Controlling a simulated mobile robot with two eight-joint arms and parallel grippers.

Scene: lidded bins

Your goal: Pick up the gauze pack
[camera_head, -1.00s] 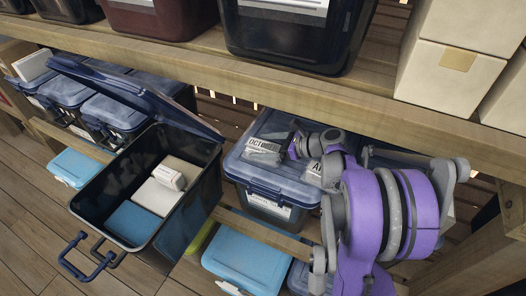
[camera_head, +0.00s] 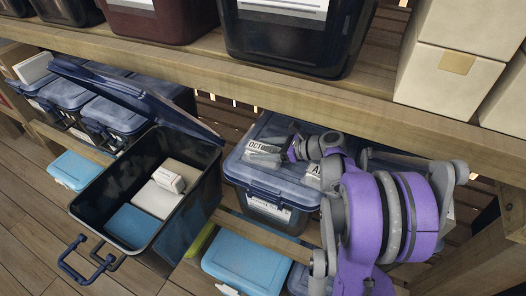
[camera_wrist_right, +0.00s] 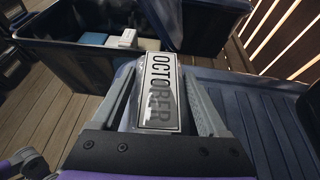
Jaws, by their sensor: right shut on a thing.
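The gauze pack (camera_head: 262,153), a clear packet with a white label reading OCTOBER, is held over the closed blue-lidded bin (camera_head: 272,187). My right gripper (camera_head: 279,155) is shut on it. In the right wrist view the pack (camera_wrist_right: 160,92) sits between the two grey fingers of the gripper (camera_wrist_right: 157,85), label facing the camera. A second labelled packet (camera_head: 313,175), its label starting with A, lies on the same lid, partly hidden by my right arm. My left gripper is not in view.
An open dark bin (camera_head: 84,197) stands to the left, its lid tilted back, holding white and blue packs. A wooden shelf beam (camera_head: 230,80) with large bins runs above. Light-blue bins (camera_head: 246,262) sit lower down.

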